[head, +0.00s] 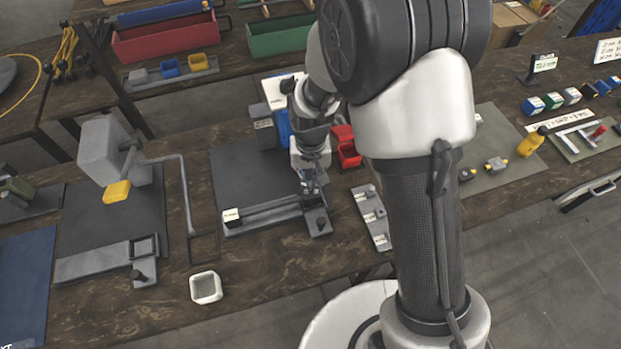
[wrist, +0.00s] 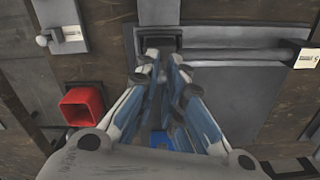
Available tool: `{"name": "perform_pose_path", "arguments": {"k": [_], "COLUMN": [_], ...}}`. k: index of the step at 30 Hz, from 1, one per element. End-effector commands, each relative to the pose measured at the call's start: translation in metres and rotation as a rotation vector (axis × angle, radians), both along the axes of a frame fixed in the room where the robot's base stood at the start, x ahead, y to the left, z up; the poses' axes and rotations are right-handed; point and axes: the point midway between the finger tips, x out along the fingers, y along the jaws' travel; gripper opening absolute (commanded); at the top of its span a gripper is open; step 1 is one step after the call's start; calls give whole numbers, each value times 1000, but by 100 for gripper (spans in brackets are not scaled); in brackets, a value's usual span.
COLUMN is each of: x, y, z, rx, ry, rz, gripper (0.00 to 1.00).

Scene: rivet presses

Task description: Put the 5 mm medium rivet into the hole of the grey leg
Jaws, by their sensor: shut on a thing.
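The grey leg (head: 268,214) lies as a long bar along the front of the dark mat in the head view. In the wrist view the leg (wrist: 235,57) runs to the right from a dark square frame (wrist: 158,40). My gripper (head: 314,190) is over the right end of the leg, fingers pointing down. In the wrist view my gripper (wrist: 165,62) has its fingertips close together just below the dark frame. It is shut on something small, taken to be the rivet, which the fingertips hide. The hole and its distance from the fingertips cannot be made out.
A grey strip holder (head: 381,237) with small parts lies right of the mat. A red bin (head: 346,150) stands behind it. A white bowl (head: 206,289) is at the front edge. Another station with a yellow block (head: 117,192) stands left. The mat (head: 235,170) has bare room.

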Motion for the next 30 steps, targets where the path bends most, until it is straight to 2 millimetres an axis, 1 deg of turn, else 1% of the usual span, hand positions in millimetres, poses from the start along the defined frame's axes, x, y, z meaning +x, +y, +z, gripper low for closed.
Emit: {"name": "perform_pose_path", "arguments": {"k": [19, 30], "x": [0, 0], "y": [0, 0], "z": [-1, -10], "rx": [0, 0], "ry": [0, 0], "rz": [0, 0], "gripper": [0, 0]}}
